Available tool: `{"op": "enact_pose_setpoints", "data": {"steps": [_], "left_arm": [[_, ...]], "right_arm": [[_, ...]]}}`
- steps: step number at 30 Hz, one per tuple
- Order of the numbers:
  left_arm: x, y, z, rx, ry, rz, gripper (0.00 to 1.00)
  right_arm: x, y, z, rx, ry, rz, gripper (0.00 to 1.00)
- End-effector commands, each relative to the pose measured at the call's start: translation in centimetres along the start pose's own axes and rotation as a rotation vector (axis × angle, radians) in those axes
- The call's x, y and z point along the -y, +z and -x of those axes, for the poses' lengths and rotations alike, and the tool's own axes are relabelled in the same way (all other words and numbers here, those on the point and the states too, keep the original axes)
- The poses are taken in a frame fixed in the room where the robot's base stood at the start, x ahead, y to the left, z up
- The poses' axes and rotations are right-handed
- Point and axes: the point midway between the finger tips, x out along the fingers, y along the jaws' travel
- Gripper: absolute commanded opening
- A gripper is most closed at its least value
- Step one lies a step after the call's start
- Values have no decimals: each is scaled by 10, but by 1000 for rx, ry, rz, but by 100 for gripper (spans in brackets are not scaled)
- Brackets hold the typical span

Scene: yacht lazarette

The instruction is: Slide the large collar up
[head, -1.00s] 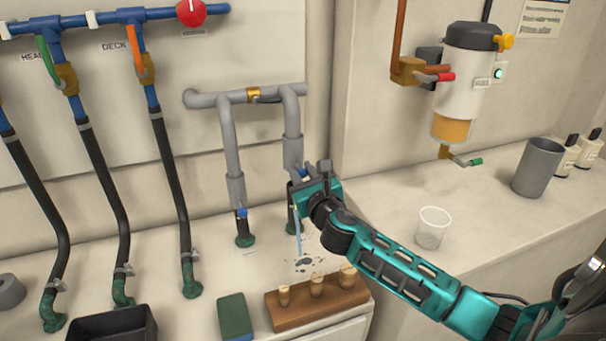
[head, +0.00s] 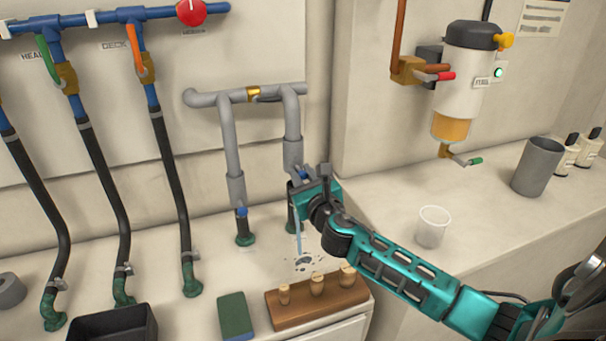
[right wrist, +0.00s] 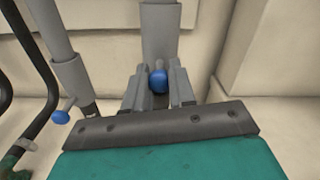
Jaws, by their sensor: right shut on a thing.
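Two grey pipes hang from a crosspipe, each with a wider grey collar. The right collar (head: 293,154) sits on the right pipe; it also shows in the right wrist view (right wrist: 160,35), above my fingers. The left collar (head: 236,189) sits lower, on the left pipe. My right gripper (head: 297,184) is at the lower end of the right pipe, below its collar. In the right wrist view its fingers (right wrist: 159,88) are shut on a blue knob (right wrist: 158,80). My gripper hides part of the right pipe's lower end. My left gripper is not in view.
Water (head: 299,240) runs down below my right gripper to a puddle (head: 304,263) on the counter. A wooden block with plugs (head: 318,304) and a green pad (head: 235,316) lie in front. A clear cup (head: 432,227) stands to the right. Black hoses (head: 172,180) are to the left.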

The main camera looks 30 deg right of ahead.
Motion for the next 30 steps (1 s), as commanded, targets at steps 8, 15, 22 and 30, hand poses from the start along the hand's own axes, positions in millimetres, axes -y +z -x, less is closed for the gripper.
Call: {"op": "enact_pose_setpoints", "data": {"steps": [8,15,22,30], "left_arm": [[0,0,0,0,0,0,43],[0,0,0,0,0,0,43],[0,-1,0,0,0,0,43],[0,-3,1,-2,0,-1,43]], "right_arm": [[0,0,0,-1,0,0,44],[0,0,0,-1,0,0,51],[0,-1,10,-1,2,1,51],[0,-1,61,-4,3,1,51]]}}
